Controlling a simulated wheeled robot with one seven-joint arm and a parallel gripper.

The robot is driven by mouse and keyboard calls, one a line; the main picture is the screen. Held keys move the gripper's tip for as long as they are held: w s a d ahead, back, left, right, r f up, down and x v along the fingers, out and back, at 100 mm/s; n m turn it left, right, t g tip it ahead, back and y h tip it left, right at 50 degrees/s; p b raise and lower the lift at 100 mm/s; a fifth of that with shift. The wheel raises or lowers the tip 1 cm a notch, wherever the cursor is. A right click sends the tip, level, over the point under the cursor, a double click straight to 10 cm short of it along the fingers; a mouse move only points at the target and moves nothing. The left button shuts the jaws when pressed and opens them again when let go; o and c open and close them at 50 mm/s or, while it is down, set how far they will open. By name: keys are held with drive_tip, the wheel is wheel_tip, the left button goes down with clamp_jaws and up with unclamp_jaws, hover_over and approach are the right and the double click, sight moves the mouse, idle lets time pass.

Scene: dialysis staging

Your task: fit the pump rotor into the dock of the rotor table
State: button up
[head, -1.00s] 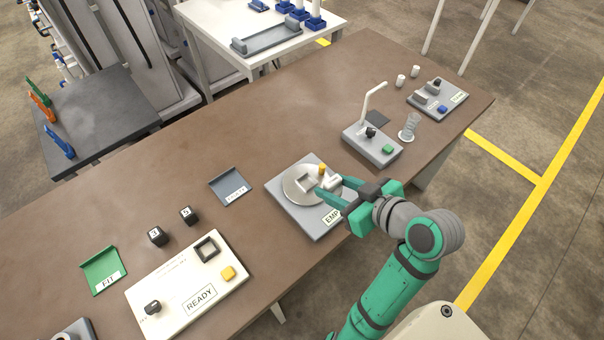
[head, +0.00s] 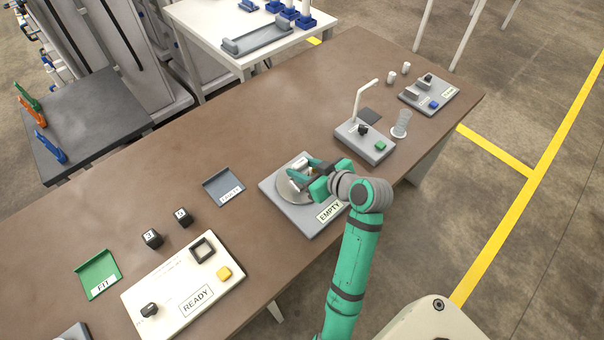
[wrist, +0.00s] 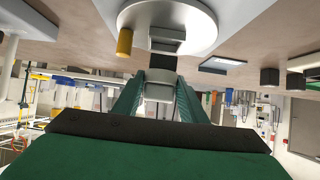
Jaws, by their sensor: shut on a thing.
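The rotor table (head: 277,204) is a grey plate with a round pale disc (head: 287,197), labelled EMPTY. My gripper (head: 303,170) is over the disc, its green fingers shut on a pale rotor (wrist: 159,88). In the wrist view the gripper (wrist: 161,80) has the rotor between its fingers. A dark-and-grey block, seemingly the dock (wrist: 167,46), shows on the disc just beyond the rotor. In the head view my gripper hides most of the dock. I cannot tell whether rotor and dock touch.
A white READY panel (head: 170,305) with a yellow button and an empty grey tray (head: 224,187) lie to the left. A grey station with a bent post (head: 352,137) stands close behind on the right, near a clear cylinder (head: 401,124). The brown tabletop between is clear.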

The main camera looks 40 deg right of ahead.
drive_tip(key=shift+f, duration=1.5)
drive_tip(key=shift+f, duration=0.15)
drive_tip(key=o, duration=1.2)
drive_tip(key=shift+s+r, duration=0.1)
drive_tip(key=shift+r, duration=0.15)
drive_tip(key=v, duration=1.1)
drive_tip(key=shift+s+r, duration=0.25)
drive_tip(key=shift+s, duration=0.05)
